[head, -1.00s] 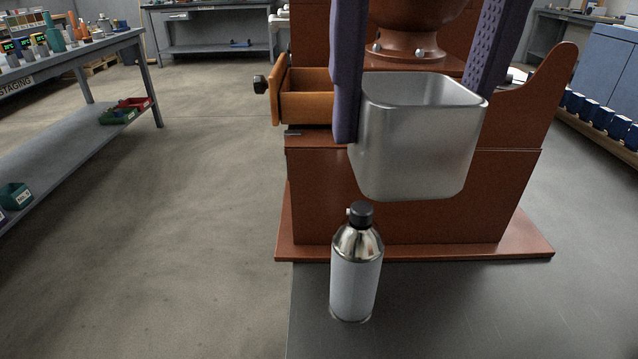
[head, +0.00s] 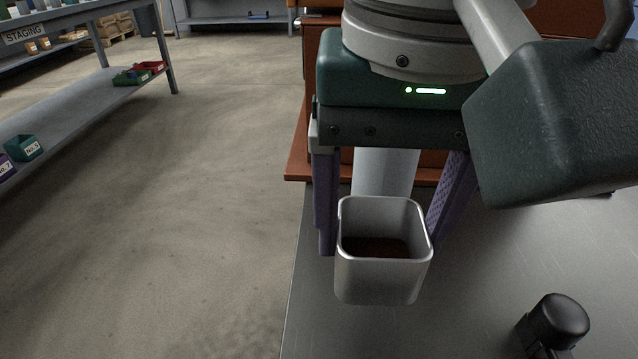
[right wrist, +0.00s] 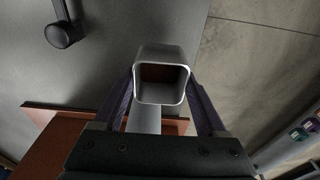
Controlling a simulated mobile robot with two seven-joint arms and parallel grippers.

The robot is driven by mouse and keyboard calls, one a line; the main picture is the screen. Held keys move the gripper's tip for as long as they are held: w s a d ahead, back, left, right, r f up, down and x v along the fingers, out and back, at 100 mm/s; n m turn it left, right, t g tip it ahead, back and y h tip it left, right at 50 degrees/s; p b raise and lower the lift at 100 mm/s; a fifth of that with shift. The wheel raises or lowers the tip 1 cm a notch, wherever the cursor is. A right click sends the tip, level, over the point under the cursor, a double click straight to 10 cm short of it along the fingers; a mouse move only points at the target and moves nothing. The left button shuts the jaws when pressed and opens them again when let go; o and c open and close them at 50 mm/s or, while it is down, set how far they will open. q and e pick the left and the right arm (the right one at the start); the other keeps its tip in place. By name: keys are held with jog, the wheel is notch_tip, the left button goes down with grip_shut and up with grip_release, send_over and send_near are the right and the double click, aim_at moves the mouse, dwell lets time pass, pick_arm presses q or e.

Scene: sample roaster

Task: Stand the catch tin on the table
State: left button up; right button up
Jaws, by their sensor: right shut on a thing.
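The catch tin (head: 382,279) is a square, silver metal tin with an open top and dark brown matter inside. It is upright in the head view, over the near left part of the grey table (head: 490,270). My right gripper (head: 388,245) is shut on it, with one purple finger at each side. The tin also shows in the right wrist view (right wrist: 161,95), between the fingers. I cannot tell whether its base touches the table. My left gripper is not in view.
A black rounded thing (head: 557,320) is at the front right. The red-brown roaster (head: 295,165) is behind. The table's left edge is near the tin; bare table lies right.

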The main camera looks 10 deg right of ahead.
notch_tip(320, 180, down, 7)
jog(key=shift+r+b, duration=0.1)
jog(key=shift+b, duration=0.7)
jog(key=shift+f, duration=0.25)
jog(key=shift+f, duration=0.15)
jog(key=o, duration=1.3)
jog(key=shift+o, duration=0.2)
